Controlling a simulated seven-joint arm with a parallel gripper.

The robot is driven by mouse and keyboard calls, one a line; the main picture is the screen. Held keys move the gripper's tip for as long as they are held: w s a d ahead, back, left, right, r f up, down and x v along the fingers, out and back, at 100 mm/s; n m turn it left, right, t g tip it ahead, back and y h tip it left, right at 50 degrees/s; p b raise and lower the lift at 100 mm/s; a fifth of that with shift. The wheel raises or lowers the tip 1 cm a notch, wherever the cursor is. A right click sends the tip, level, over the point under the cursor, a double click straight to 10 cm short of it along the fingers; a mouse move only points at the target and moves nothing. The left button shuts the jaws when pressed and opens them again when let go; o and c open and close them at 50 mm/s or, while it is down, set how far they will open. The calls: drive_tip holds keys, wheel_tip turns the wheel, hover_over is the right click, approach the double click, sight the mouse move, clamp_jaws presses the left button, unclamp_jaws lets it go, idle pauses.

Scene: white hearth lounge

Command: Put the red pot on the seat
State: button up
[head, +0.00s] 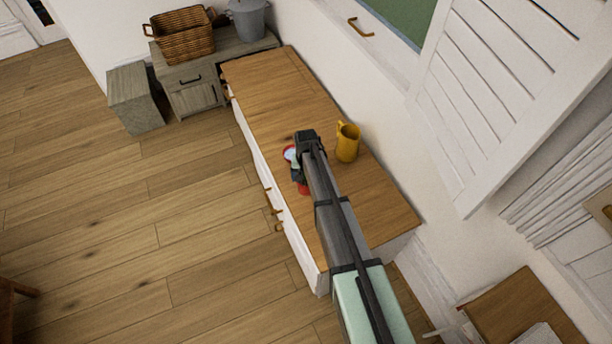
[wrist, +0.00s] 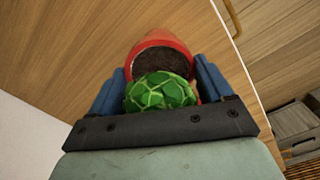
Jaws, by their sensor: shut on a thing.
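The red pot (wrist: 158,43) is between the two blue fingers of my gripper (wrist: 160,82) in the wrist view, with dark soil inside. A green leafy plant (wrist: 160,92) shows at its near side. My gripper is shut on the pot. In the head view my gripper (head: 298,168) is over the wooden top of the long cabinet, and my arm hides most of the pot. Small red patches show beside the gripper. I cannot tell whether the pot touches the cabinet top. No seat is clearly seen.
A yellow mug (head: 347,143) stands on the long cabinet (head: 270,85), just right of my gripper. A wicker basket (head: 184,36) and grey bucket (head: 248,20) stand on a grey cabinet behind. Brown wooden furniture (head: 14,292) shows at the lower left edge. The floor at left is clear.

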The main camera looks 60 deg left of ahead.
drive_tip(key=o, duration=1.4)
drive_tip(key=shift+c, duration=0.2)
drive_tip(key=shift+r, duration=0.1)
wheel_tip(320, 180, up, 12)
drive_tip(key=shift+r, duration=0.1)
